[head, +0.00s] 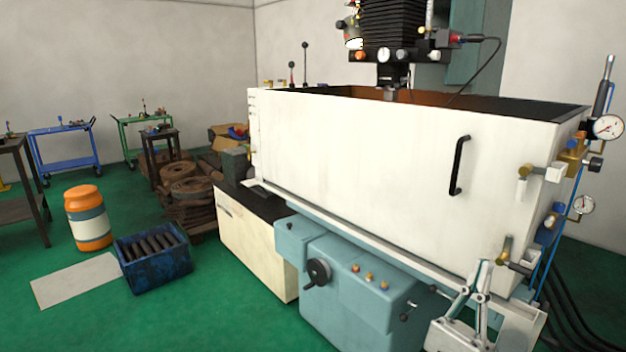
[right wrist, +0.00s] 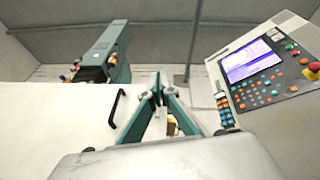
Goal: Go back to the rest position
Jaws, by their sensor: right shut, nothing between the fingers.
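My right gripper (head: 483,268) shows at the lower right of the head view, in front of the white machine tank (head: 360,150). Its fingers meet at the tips and nothing is between them. In the right wrist view the right gripper (right wrist: 157,78) also shows with its fingers converging to a shut tip. The black handle (head: 459,165) on the tank's front panel is above and left of the gripper, apart from it in the head view. My left gripper is not in view. No chuck can be made out; the tank's inside is mostly hidden by its front wall.
A control panel (right wrist: 262,65) with a lit screen stands right of the gripper in the wrist view. Gauges (head: 607,127) and hoses line the tank's right end. A blue crate (head: 155,270) and an orange drum (head: 88,218) stand left. Green floor is open at the lower left.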

